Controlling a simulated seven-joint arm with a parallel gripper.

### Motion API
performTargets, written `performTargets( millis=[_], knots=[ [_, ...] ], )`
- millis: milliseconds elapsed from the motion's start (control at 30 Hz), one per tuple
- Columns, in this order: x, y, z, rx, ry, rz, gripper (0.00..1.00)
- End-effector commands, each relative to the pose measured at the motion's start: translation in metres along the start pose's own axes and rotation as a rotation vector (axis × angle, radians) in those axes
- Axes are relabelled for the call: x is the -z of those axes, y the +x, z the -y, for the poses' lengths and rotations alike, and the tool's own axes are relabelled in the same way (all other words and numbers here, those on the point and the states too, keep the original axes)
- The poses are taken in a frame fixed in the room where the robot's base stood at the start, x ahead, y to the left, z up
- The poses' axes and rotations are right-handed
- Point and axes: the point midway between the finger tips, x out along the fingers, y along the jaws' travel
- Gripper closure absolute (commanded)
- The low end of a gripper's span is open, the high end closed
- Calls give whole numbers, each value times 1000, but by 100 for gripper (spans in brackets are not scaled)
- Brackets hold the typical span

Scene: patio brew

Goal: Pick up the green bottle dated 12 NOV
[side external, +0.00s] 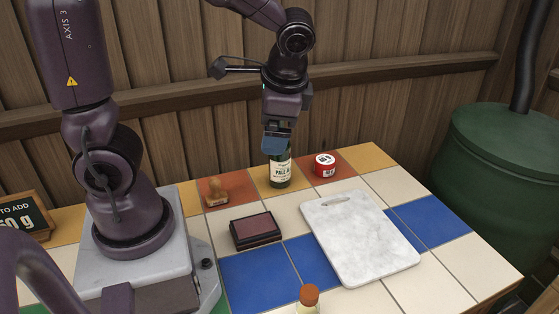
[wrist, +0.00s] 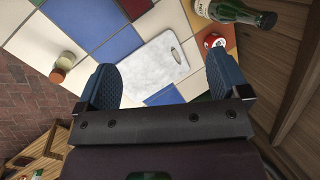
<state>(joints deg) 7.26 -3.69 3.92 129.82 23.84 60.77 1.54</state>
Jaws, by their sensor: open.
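A green bottle (side external: 281,176) with a cream label reading "PALE" stands upright at the back of the tiled table in the side external view. No date on it is readable. My gripper (side external: 277,142) points down and covers the bottle's neck in that view. In the wrist view the bottle (wrist: 230,11) shows at the top right, partly cut off, with its dark cap towards the right. There my gripper (wrist: 162,68) has its two blue fingers wide apart with nothing held, and the bottle is outside the gap between them.
A red round tin (side external: 325,165) stands just right of the bottle. A wooden-handled stamp (side external: 215,190), an ink pad (side external: 255,231), a white marble board (side external: 361,240) and an orange-capped jar (side external: 308,298) are also on the table (side external: 470,262). A green barrel (side external: 505,165) stands at the right.

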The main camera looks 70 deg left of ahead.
Motion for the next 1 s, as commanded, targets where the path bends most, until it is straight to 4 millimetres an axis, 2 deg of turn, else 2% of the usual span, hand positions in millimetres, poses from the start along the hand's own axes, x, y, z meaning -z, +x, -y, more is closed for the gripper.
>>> performTargets(
  millis=[33,400,700,833,1000],
  knots=[
    [8,14,2,35,59,77,6],
    [55,108,18,346,479,541,6],
    [85,192,15,644,859,858,6],
    [92,220,11,747,986,944,6],
    [95,236,9,809,1059,987,6]
  ],
)
